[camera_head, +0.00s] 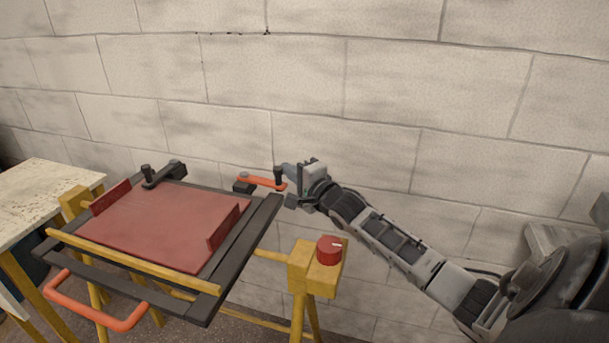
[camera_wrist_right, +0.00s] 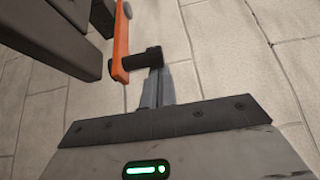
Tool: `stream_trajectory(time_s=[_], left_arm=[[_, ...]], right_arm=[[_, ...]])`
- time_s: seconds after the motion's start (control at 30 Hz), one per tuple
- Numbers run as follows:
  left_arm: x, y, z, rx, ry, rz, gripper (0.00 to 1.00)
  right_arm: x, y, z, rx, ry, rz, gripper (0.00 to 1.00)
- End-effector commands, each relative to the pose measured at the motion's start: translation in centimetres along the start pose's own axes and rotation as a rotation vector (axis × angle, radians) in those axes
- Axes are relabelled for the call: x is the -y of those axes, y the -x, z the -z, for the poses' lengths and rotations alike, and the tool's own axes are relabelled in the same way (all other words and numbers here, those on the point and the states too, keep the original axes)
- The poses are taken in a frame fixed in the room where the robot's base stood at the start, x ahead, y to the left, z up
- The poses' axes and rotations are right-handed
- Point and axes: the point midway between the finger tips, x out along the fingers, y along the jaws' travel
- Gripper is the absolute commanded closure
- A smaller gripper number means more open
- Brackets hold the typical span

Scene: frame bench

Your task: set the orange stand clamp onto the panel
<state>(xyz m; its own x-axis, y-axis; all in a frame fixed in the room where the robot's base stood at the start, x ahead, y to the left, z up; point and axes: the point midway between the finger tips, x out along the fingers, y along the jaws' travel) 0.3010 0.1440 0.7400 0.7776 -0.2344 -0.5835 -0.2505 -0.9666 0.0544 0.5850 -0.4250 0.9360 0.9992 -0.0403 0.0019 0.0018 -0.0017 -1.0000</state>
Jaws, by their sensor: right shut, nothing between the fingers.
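The orange stand clamp (camera_head: 260,181) is at the far right corner of the dark frame (camera_head: 262,222). Its orange bar points right, away from the red panel (camera_head: 160,222), and has a dark knob at its right end. The bar also shows in the right wrist view (camera_wrist_right: 121,42), with the dark knob (camera_wrist_right: 142,60) sticking out. My right gripper (camera_head: 283,172) is beside that knob. In the right wrist view its fingers (camera_wrist_right: 157,82) are together and empty at the knob; I cannot tell whether they touch it. The panel lies flat in the frame. My left gripper is out of view.
A black clamp (camera_head: 163,174) sits on the frame's far edge. Yellow legs and a red knob (camera_head: 329,250) stand at right. An orange handle (camera_head: 95,318) sticks out at the front left. A pale table (camera_head: 40,195) is at left, a block wall behind.

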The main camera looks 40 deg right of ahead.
Motion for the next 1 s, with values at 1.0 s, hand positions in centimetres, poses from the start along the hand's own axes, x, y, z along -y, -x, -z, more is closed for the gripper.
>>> stream_trajectory(time_s=[1.0], left_arm=[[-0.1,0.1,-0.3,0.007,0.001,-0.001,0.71]], right_arm=[[0.1,9.7,2.2,-0.006,0.001,0.001,1.0]])
